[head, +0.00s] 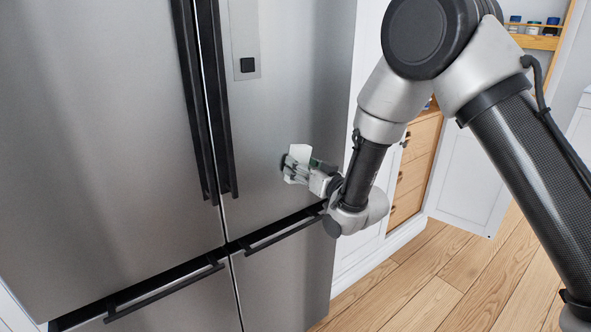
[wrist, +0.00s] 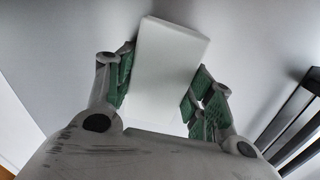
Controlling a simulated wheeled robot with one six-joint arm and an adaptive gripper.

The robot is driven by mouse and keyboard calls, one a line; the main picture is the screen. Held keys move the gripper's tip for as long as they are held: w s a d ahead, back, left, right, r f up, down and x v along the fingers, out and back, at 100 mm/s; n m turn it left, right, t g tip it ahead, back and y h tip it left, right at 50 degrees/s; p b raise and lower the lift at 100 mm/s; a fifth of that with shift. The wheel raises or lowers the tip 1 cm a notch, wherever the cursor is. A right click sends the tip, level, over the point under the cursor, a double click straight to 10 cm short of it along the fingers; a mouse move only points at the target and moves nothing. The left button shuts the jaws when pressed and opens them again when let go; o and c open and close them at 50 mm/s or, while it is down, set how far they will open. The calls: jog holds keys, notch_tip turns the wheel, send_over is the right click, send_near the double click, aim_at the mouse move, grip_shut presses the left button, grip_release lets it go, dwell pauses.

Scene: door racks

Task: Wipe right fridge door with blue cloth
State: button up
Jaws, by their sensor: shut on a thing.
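The right fridge door (head: 290,90) is brushed grey steel, with a dark vertical handle at its left edge and a small dispenser panel high up. My gripper (head: 294,168) is at the lower right part of this door, pointing at it. It is shut on a white block (wrist: 165,55), which also shows in the head view (head: 300,153). The green-padded fingers (wrist: 158,85) grip the block from both sides in the wrist view. The block is at or very near the door; I cannot tell whether it touches. I see no blue cloth.
The door handle (head: 214,100) stands out beside the left fridge door (head: 90,130). A horizontal drawer handle (head: 285,232) lies below my gripper. An open white cabinet door (head: 465,190) and wooden drawers (head: 415,170) are to the right. The wooden floor (head: 430,290) is clear.

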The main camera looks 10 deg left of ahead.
aim_at(263, 173)
jog(key=shift+w+d, duration=1.1)
jog(key=shift+w, duration=0.25)
jog(key=shift+s+a, duration=0.55)
jog(key=shift+s, duration=0.2)
jog(key=shift+s+a, duration=0.55)
jog(key=shift+s, duration=0.2)
jog(key=shift+s+a, duration=1.75)
jog(key=shift+s, duration=0.15)
jog(key=shift+s+a, duration=1.7)
jog(key=shift+s, duration=0.15)
jog(key=shift+s, duration=0.1)
jog(key=shift+v, duration=2.95)
jog(key=v, duration=0.3)
jog(key=shift+d, duration=0.1)
